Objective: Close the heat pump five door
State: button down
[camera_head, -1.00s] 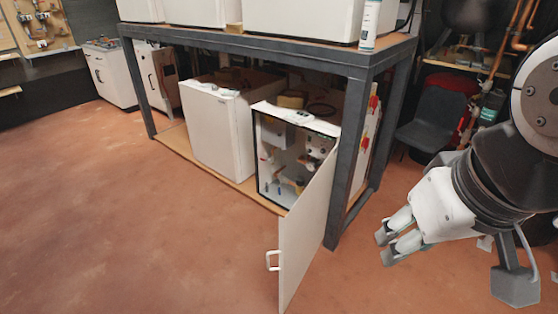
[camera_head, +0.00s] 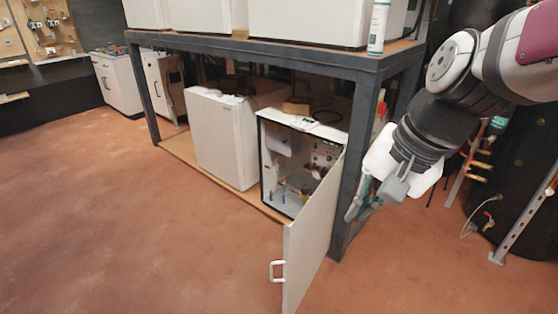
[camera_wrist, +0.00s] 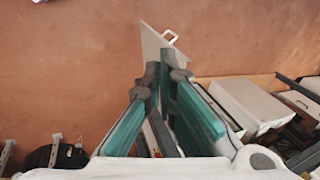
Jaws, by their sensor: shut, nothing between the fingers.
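The heat pump five door (camera_head: 312,235) is a white panel standing wide open, swung out toward the camera from the right side of its unit. Its white handle (camera_head: 276,271) is near the door's free edge. The open heat pump (camera_head: 290,165) sits on the rack's lower shelf, with pipes and fittings showing inside. My gripper (camera_head: 353,213) is to the right of the door, in front of the rack post, pointing down. It is shut and empty. In the wrist view the door (camera_wrist: 152,42) and its handle (camera_wrist: 171,36) show beyond the fingertips (camera_wrist: 161,68).
A dark metal rack post (camera_head: 352,150) stands close behind my gripper. A closed white unit (camera_head: 222,137) stands left of the open one. More white units and a spray bottle (camera_head: 378,27) are on the rack top. The reddish floor (camera_head: 150,220) in front and left is clear.

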jog(key=w+d+f+m+b, duration=0.2)
jog(key=w+f+m+b, duration=0.1)
jog(key=w+f+m, duration=0.8)
jog(key=w+d+f+m+b, duration=0.3)
jog(key=w+f+m, duration=0.3)
jog(key=w+f, duration=0.9)
jog(key=w+a+f+b, duration=0.2)
jog(key=a+f, duration=0.4)
jog(key=f, duration=0.5)
jog(key=shift+w+a+f+m+y, duration=0.2)
jog(key=shift+a+f+m+y, duration=0.1)
jog(key=shift+f+y, duration=0.1)
